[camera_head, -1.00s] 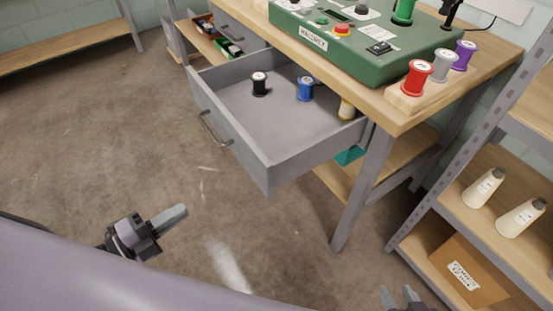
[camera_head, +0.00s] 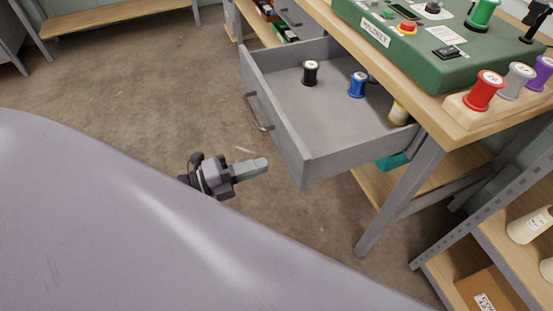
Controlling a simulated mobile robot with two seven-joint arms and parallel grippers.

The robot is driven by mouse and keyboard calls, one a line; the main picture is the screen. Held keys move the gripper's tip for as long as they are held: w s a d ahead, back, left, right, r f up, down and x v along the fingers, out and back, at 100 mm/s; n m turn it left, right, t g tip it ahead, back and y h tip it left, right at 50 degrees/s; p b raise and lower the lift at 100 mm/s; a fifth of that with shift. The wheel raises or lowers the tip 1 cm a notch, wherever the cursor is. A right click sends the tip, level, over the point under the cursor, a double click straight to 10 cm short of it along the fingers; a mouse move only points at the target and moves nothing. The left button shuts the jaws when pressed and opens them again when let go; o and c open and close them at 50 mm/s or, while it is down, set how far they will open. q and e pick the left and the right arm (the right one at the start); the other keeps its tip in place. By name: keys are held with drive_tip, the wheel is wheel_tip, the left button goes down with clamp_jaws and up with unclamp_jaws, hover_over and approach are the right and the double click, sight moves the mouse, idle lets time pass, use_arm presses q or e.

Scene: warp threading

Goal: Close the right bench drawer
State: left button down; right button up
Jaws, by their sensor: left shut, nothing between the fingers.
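The right bench drawer (camera_head: 278,131) is grey and pulled out from under the wooden bench top (camera_head: 437,117). Its handle (camera_head: 256,111) is on the front panel, which faces left. My left gripper (camera_head: 264,164) is shut and empty. In the picture it shows just below and left of the drawer's near front corner, apart from the handle. My right gripper is out of view.
A green machine (camera_head: 425,66) and a rack with red (camera_head: 485,91), grey and purple spools stand on the bench. A bench leg (camera_head: 400,197) and a metal shelf (camera_head: 470,225) with cones are at right. Open floor (camera_head: 130,90) lies left of the drawer.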

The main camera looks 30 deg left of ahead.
sight(290, 157)
use_arm(q)
drive_tip(key=shift+x, duration=2.6)
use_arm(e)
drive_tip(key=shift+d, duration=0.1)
